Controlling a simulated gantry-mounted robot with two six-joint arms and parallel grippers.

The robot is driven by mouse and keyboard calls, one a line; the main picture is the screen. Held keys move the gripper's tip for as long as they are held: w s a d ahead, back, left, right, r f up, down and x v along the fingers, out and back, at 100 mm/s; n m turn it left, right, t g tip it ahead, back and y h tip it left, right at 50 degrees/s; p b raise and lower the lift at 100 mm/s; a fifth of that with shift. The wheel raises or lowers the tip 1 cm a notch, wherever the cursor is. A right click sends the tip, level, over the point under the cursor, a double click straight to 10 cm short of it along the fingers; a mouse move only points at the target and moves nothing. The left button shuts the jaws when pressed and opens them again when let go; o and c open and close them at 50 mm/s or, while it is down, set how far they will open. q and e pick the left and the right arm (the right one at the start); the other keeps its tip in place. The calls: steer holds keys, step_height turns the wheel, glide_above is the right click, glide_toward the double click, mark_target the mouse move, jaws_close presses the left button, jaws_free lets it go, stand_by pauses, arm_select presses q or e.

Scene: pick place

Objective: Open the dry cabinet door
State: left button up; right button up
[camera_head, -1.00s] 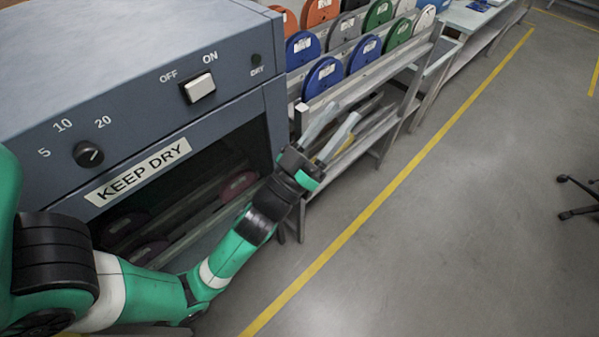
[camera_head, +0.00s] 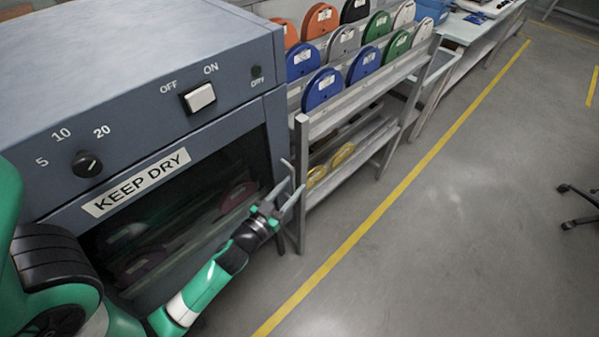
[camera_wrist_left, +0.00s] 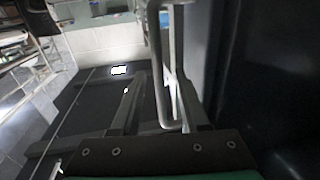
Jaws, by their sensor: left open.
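The dry cabinet (camera_head: 150,80) stands at the left of the head view. Its door, with a dark window (camera_head: 185,215) and a KEEP DRY label, looks shut. My left gripper (camera_head: 293,184) is open at the door's right edge. A grey metal handle (camera_head: 289,167) partly shows there, beside the fingers. In the left wrist view the handle bar (camera_wrist_left: 164,80) runs between the two open fingers of my left gripper (camera_wrist_left: 164,85). I cannot tell whether the fingers touch it. My right gripper is not in view.
Right of the cabinet, a grey rack (camera_head: 345,95) holds several coloured spools, close to my left gripper. Grey floor (camera_head: 470,220) with a yellow line (camera_head: 400,190) lies open in front. A chair base (camera_head: 580,205) shows at the far right.

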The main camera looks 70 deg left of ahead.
arm_select(q)
steer(key=x, duration=0.4)
steer(key=shift+w, duration=0.1)
jaws_close()
stand_by(1.3)
